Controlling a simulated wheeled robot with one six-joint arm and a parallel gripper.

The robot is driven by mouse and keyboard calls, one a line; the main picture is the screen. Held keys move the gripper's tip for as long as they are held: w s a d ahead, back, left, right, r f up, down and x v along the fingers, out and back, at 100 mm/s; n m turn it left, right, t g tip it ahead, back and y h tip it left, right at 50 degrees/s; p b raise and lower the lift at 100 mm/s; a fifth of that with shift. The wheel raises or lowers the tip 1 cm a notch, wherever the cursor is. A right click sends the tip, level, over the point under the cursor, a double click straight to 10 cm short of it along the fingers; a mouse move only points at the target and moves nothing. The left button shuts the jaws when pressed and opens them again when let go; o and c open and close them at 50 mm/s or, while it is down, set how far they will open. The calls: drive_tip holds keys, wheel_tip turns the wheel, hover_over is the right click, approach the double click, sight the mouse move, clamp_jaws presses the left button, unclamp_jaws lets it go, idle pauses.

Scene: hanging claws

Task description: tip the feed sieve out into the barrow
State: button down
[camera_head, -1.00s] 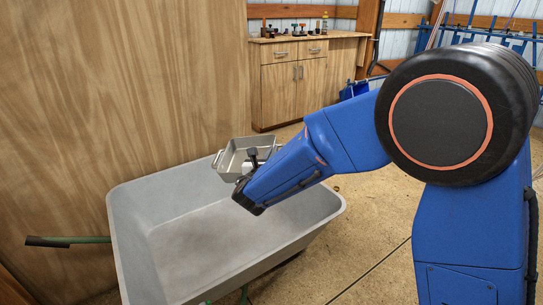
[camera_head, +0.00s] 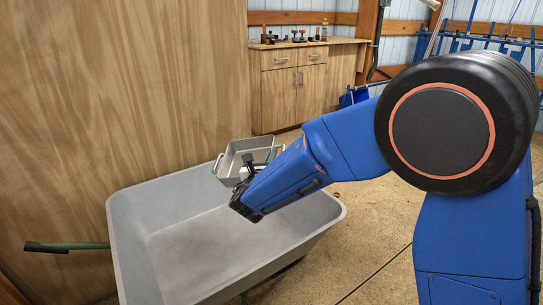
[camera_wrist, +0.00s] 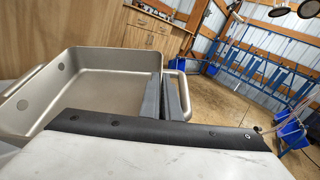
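The feed sieve (camera_head: 232,161) is a shallow grey metal pan with a loop handle at each end. It is in the air over the far rim of the grey barrow (camera_head: 190,225), tilted a little with its left end lower. In the wrist view the sieve (camera_wrist: 100,58) fills the left; the visible inside is bare metal with a few round marks. My gripper (camera_head: 251,163) is at its right end. In the wrist view my gripper's fingers (camera_wrist: 163,97) are close together at the right handle and seem closed on it. The visible barrow tray looks empty.
A wooden panel (camera_head: 120,90) stands close behind the barrow. A wooden cabinet (camera_head: 300,85) with small items on top is at the back. Blue racks (camera_wrist: 250,65) stand at the right in the wrist view. Open floor (camera_head: 370,220) lies right of the barrow.

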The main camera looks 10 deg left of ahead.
drive_tip(key=shift+r, duration=0.15)
drive_tip(key=shift+s+a+r+n+t, duration=0.15)
drive_tip(key=shift+r+n+t, duration=0.05)
drive_tip(key=shift+r, duration=0.2)
drive_tip(key=shift+s+a+r+n+t, duration=0.1)
drive_tip(key=shift+s+r+n+t, duration=0.1)
drive_tip(key=shift+r, duration=0.2)
drive_tip(key=shift+r, duration=0.15)
drive_tip(key=shift+s+a+r+n+t, duration=0.15)
drive_tip(key=shift+r+n+t, duration=0.05)
drive_tip(key=shift+r, duration=0.15)
drive_tip(key=shift+s+a+r+n+t, duration=0.1)
drive_tip(key=shift+a+r+n+t, duration=0.1)
drive_tip(key=shift+r, duration=0.15)
drive_tip(key=shift+s+r, duration=0.1)
drive_tip(key=shift+r, duration=0.05)
idle(0.5)
drive_tip(key=shift+s+a+r+n+t+y, duration=0.3)
drive_tip(key=shift+a+r+n+t+y, duration=0.1)
drive_tip(key=shift+r+n, duration=0.15)
drive_tip(key=shift+s+r, duration=0.1)
drive_tip(key=shift+r, duration=0.05)
drive_tip(key=shift+s+a+r+n+t, duration=0.35)
drive_tip(key=shift+r+n+t, duration=0.05)
drive_tip(key=shift+r+n, duration=0.1)
